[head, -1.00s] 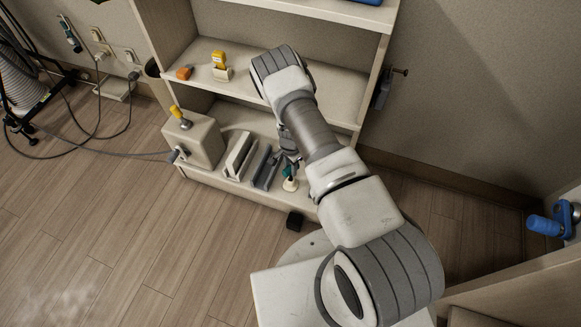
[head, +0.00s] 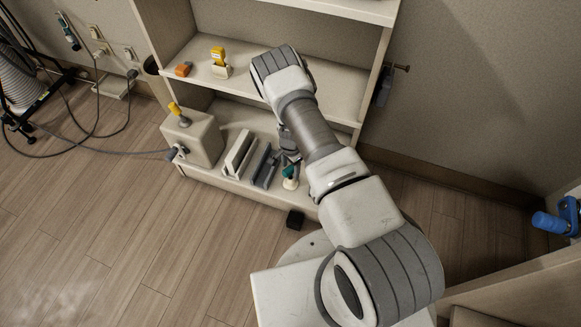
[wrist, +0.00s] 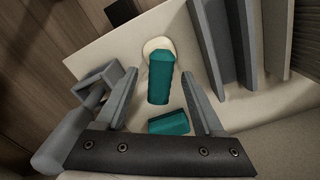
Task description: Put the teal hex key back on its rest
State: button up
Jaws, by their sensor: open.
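In the wrist view my gripper (wrist: 159,76) is open, with a finger on each side of the teal hex key (wrist: 160,78). A second teal piece (wrist: 169,122) shows nearer the palm; I cannot tell whether it joins the first. The far end of the key overlaps a round cream rest (wrist: 154,46); whether it is fully seated cannot be told. In the head view the teal key (head: 288,172) is at the cream rest (head: 290,184), at the front of the low shelf. My gripper is partly hidden behind my arm there.
Grey upright slabs (head: 264,166) and a pale slotted holder (head: 238,154) stand left of the key. A box with a yellow knob (head: 192,140) is farther left. The upper shelf (head: 205,85) is close above. A black block (head: 295,219) lies near the shelf's front edge.

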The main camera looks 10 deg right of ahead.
notch_tip(320, 180, up, 17)
jog(key=p, duration=0.6)
jog(key=shift+r, duration=0.2)
jog(key=shift+s+a, duration=0.1)
